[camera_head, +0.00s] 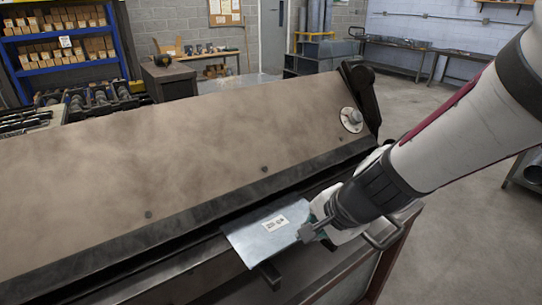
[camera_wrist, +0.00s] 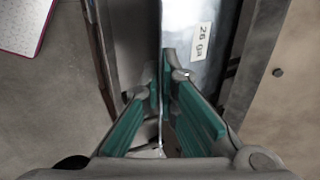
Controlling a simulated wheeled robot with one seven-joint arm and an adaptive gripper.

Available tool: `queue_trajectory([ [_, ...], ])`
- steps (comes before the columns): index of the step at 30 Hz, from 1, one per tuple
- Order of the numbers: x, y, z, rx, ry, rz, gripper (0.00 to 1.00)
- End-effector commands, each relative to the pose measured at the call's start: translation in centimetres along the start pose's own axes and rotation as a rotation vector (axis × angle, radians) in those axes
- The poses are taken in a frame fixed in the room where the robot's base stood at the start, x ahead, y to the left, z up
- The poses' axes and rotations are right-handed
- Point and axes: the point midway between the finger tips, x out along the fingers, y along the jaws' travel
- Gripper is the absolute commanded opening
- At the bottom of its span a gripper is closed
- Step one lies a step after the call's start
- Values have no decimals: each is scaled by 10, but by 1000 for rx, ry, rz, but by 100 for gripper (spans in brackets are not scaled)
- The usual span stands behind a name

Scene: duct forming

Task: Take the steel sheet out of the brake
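The steel sheet (camera_head: 258,240) is a small, shiny, flat-looking piece with a white label. It lies at the front of the brake (camera_head: 190,150), its back edge close to the dark clamping bar; I cannot tell whether that edge is still under the bar. My gripper (camera_head: 308,232) is at the sheet's right edge. In the wrist view the sheet (camera_wrist: 182,30) shows a "26 ga" label. There my gripper's green-padded fingers (camera_wrist: 162,75) close together on either side of the sheet's edge, with the sheet between them.
The brake's broad brown top fills the left and middle, with a dark end arm (camera_head: 361,92) at its right. A handle bar (camera_head: 384,238) sticks out at the front right. A blue shelf (camera_head: 62,45) and benches stand behind. Open floor (camera_head: 445,240) lies to the right.

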Motion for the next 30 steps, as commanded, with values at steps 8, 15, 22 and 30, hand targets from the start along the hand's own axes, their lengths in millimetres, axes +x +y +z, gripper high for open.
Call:
queue_trajectory([
  [8, -14, 19, 2, 5, -2, 2, 0],
  [15, -21, 32, 2, 3, 0, 3, 0],
  [22, -20, 35, 0, 0, 4, 3, 0],
  [30, -19, 35, 0, -1, 2, 3, 0],
])
